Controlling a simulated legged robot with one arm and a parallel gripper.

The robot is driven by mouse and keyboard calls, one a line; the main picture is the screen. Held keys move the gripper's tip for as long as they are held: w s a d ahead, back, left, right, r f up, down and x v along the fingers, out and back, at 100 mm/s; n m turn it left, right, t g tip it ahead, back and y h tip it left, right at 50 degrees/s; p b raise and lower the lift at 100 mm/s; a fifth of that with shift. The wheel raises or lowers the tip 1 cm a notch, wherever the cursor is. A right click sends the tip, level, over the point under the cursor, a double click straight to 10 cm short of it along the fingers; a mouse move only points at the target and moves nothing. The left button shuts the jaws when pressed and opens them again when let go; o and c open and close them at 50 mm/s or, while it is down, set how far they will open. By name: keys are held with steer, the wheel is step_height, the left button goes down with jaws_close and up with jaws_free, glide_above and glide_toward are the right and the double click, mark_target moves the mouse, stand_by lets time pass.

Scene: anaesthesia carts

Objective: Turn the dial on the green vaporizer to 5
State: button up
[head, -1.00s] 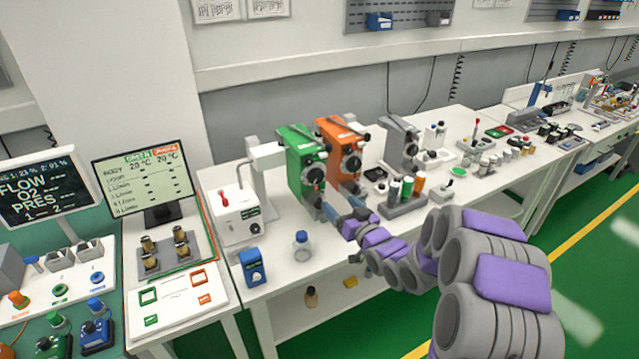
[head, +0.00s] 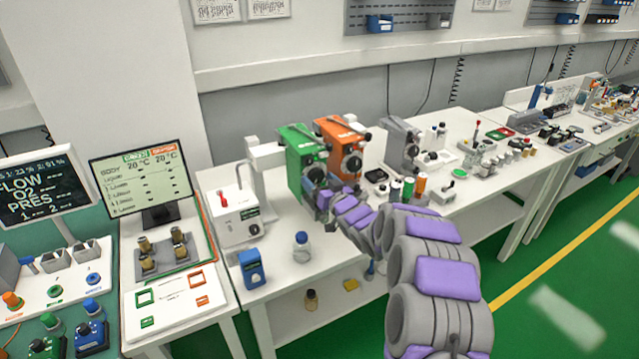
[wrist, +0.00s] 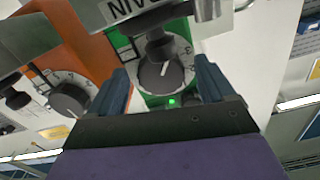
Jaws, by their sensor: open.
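The green vaporizer (head: 300,158) stands on the white bench, left of the orange vaporizer (head: 337,135). In the wrist view, the dark round dial (wrist: 160,76) with a white pointer line sits on the green vaporizer's face (wrist: 180,28). A small green light glows below the dial. My gripper (wrist: 170,82) is open, with one blue finger on each side of the dial; I cannot tell whether either touches it. The dial's set number is not readable.
The orange vaporizer's dial (wrist: 70,97) is close to my left finger in the wrist view. A metal bar (wrist: 150,8) crosses above the green dial. A white box with a red lever (head: 238,212) and a blue-capped bottle (head: 301,246) stand to the left.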

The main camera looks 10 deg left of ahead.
steer(key=shift+w+a, duration=0.1)
steer(key=c, duration=1.1)
